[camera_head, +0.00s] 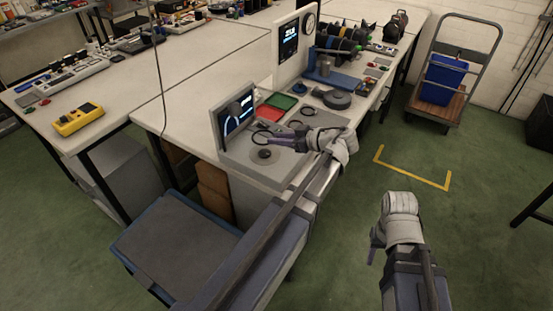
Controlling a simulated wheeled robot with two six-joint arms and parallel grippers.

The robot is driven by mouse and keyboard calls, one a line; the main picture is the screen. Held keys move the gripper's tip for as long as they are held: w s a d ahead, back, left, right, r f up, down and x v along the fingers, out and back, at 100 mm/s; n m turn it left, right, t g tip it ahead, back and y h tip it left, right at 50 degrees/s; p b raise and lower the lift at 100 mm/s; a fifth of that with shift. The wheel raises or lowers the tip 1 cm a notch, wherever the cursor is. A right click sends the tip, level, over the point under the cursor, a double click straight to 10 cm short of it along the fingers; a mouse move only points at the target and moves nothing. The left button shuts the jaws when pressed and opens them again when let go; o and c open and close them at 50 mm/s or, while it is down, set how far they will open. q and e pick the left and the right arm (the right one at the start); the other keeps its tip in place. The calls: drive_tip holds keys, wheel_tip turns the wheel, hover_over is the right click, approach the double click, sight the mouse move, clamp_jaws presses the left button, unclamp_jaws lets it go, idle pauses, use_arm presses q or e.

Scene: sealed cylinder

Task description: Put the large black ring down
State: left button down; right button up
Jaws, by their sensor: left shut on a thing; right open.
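A thin black ring (254,134) shows at the fingertips of my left gripper (272,141), over the grey base of a bench station. My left gripper is shut on this ring. Its height above the base is hard to tell. Another black ring (308,110) lies on the bench beyond the gripper; the two sizes are hard to compare. A small dark round piece (264,154) sits on a grey disc on the station, just in front of the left fingers. My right gripper (376,242) is open and empty, over the floor right of the bench.
The station's screen (238,114) stands left of the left gripper. A red tray (268,114), a green tray (282,101) and a dark grey round part (336,98) lie behind. A trolley with a blue bin (445,78) stands at the right. Green floor is free around my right gripper.

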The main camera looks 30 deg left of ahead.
sight(278, 160)
use_arm(q)
drive_tip(key=shift+f+b, duration=2.55)
drive_tip(key=shift+f, duration=0.65)
drive_tip(key=shift+f, duration=0.1)
drive_tip(key=shift+f+b, duration=0.25)
drive_tip(key=shift+b, duration=0.15)
drive_tip(key=c, duration=0.7)
unclamp_jaws()
drive_tip(key=shift+r, duration=0.1)
